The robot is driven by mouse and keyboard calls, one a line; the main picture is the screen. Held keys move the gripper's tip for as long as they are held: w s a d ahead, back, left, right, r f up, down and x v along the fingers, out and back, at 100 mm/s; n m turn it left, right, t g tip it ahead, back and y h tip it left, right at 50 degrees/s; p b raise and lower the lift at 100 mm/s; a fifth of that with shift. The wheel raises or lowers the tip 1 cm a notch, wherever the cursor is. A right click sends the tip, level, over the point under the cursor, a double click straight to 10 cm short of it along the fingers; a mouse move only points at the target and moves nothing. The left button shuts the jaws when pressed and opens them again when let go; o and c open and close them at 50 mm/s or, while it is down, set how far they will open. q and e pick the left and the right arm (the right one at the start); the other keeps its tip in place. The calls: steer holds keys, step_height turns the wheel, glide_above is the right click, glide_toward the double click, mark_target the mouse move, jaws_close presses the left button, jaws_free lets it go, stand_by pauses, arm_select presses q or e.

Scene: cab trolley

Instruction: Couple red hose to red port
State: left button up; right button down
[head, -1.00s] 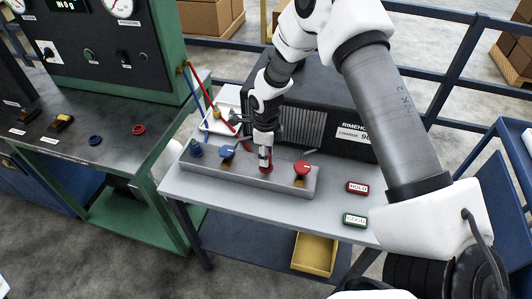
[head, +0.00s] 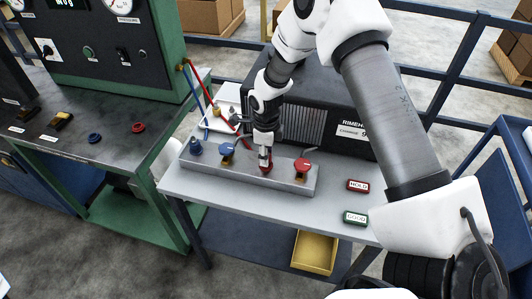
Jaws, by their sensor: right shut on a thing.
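The red hose (head: 198,84) hangs from the green cabinet and runs down toward my right gripper, partly hidden behind that arm. My right gripper (head: 265,157) points down at the grey manifold block (head: 240,177) and is shut on the red hose's end. A bit of red shows right below the fingertips, at the middle of the block. The red port there is largely covered, so I cannot tell whether the hose end is seated. A red valve knob (head: 302,165) is to its right; a blue valve knob (head: 227,149) and blue port (head: 196,147) are to its left. My left gripper is not in view.
A dark finned unit (head: 310,125) stands behind the block. Red HOLD (head: 357,186) and green GOOD (head: 355,218) plates lie to the right. A white tray (head: 228,94) is behind left. Blue (head: 95,138) and red (head: 138,127) rings lie on the left bench.

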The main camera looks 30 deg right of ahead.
steer(key=shift+p, duration=0.45)
stand_by(1.2)
steer(key=shift+r, duration=0.1)
steer(key=shift+f, duration=0.55)
stand_by(0.4)
steer(key=c, duration=0.7)
jaws_free()
